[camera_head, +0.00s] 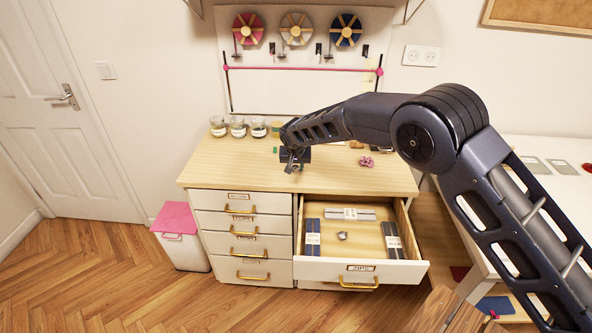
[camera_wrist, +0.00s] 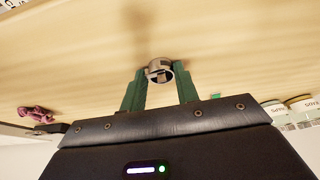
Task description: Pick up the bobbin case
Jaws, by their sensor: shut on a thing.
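The bobbin case is a small round metal cylinder (camera_wrist: 160,69) with an open, hollow end, seen in the wrist view. My gripper (camera_wrist: 159,80) has two green fingers shut on it, one on each side, near their tips. The pale wooden tabletop of the drawer cabinet (camera_head: 230,165) lies beyond it in both views. In the head view my gripper (camera_head: 292,163) is over the middle of this top, left of the open drawer; the bobbin case is too small to make out there. How high it is above the wood is hard to tell.
The open top right drawer (camera_head: 362,270) holds several flat boxes and a small grey metal object (camera_head: 342,236). Glass jars (camera_head: 238,127) stand at the back left of the tabletop. A pink item (camera_head: 366,161) lies to the right; it also shows in the wrist view (camera_wrist: 35,114).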

